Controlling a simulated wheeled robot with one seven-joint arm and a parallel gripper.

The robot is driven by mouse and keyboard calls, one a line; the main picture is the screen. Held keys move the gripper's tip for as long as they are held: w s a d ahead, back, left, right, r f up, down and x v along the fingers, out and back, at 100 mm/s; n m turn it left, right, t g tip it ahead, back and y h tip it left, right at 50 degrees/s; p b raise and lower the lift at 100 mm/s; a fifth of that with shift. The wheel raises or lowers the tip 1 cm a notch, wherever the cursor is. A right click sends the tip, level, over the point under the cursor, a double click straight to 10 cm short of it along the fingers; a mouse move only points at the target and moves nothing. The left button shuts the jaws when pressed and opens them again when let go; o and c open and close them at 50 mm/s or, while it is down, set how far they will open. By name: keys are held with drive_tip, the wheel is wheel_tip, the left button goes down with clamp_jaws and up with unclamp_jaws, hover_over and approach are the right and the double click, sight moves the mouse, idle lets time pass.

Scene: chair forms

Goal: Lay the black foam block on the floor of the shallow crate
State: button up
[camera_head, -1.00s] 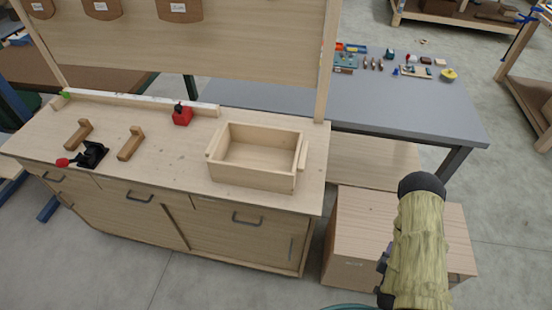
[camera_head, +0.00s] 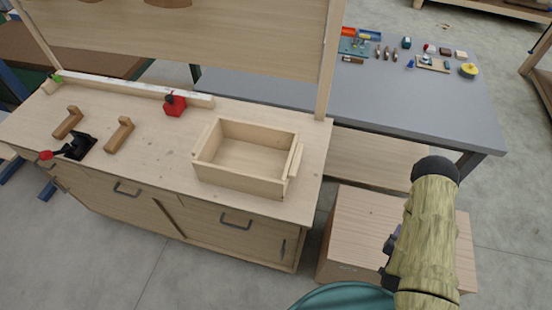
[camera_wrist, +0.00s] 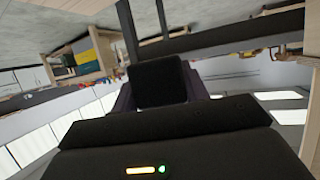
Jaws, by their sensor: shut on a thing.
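The shallow crate (camera_head: 238,180) is a light wooden box, open at the top, on the wooden workbench. Its floor is bare. The black foam block (camera_wrist: 160,82) shows as a dark square in the wrist view. My gripper (camera_wrist: 160,97) is shut on it, with purplish fingers at its two sides. In the head view my sleeved arm is at the lower right, well right of the crate. The block cannot be made out there.
A grey table (camera_head: 410,110) with small items stands behind at right. A wooden box (camera_head: 355,225) and a teal curved rim (camera_head: 345,294) are near my arm.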

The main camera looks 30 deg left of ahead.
drive_tip(key=w+a+r+n+g+y+b, duration=0.1)
drive_tip(key=w+a+r+n+g+y, duration=0.15)
drive_tip(key=a+n+y, duration=0.4)
drive_tip(key=w+a+r+n+g+y+b, duration=0.2)
drive_tip(key=a+r+n+y, duration=0.15)
drive_tip(key=a, duration=0.65)
drive_tip(key=s+a+r+n+g+y+b, duration=0.2)
drive_tip(key=s+r+n+g, duration=0.4)
drive_tip(key=n+g, duration=0.5)
drive_tip(key=shift+s+a+n+g+y, duration=0.15)
drive_tip(key=shift+s+n+g+y, duration=0.2)
drive_tip(key=shift+g, duration=0.8)
drive_tip(key=s+a, duration=0.1)
drive_tip(key=a, duration=0.3)
drive_tip(key=s+a+p, duration=0.1)
drive_tip(key=a, duration=0.3)
drive_tip(key=s+a+p, duration=0.1)
drive_tip(key=s+a, duration=0.1)
drive_tip(key=a, duration=0.2)
drive_tip(key=shift+a, duration=0.45)
